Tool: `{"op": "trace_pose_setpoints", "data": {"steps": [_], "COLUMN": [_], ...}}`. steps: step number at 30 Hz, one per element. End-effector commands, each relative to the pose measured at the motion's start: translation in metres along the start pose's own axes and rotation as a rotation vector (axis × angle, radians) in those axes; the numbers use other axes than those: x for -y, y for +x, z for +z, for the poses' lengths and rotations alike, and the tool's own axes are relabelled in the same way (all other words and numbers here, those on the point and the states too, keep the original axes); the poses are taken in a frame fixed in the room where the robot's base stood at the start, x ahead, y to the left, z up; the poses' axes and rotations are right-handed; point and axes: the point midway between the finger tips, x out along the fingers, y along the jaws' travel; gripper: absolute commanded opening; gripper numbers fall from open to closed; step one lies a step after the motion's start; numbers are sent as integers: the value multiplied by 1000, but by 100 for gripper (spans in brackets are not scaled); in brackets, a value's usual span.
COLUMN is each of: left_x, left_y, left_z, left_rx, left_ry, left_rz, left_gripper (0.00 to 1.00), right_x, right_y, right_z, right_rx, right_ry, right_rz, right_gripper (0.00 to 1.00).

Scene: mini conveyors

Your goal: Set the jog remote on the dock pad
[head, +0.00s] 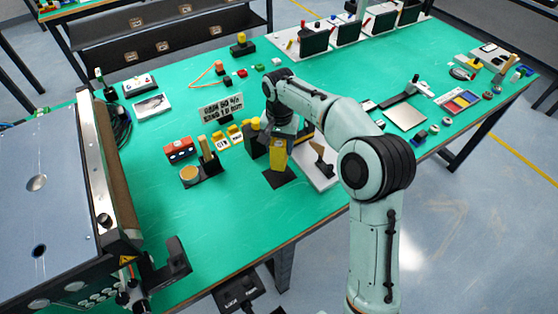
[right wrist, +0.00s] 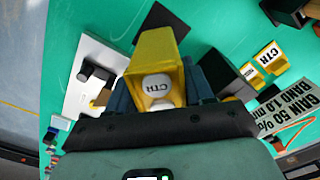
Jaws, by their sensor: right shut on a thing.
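The jog remote is a yellow block (head: 279,155) held upright below my right gripper (head: 282,136) in the head view. I cannot tell whether the remote touches the pad. My left gripper is not in view.
A white plate with dark fittings (head: 318,179) lies close right of the pad. Left are a wooden-handled stand (head: 207,157), a red box (head: 180,149) and yellow CTR blocks (head: 235,133). A sign (head: 222,107) stands behind. The table front is clear.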

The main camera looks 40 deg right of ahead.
Motion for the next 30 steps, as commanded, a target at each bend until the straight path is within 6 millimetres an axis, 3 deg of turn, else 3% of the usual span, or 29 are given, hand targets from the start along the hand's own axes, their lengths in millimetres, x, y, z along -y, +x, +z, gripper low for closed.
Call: {"op": "trace_pose_setpoints", "data": {"steps": [8, 15, 27, 28, 30], "left_x": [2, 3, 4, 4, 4], "left_y": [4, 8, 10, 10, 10], "left_z": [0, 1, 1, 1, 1], "left_rx": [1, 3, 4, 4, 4], "left_ry": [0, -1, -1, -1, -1], "left_rz": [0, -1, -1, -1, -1], "left_gripper": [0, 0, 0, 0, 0], "right_x": [0, 0, 1, 1, 1], "right_y": [24, 58, 64, 64, 64], "right_z": [0, 0, 0, 0, 0], "right_rx": [-1, -1, -2, -1, -1], "right_ry": [-1, -2, -2, -2, -2], "right_rz": [-1, 0, -2, -1, -1], "right_gripper": [9, 9, 9, 55, 77]}}
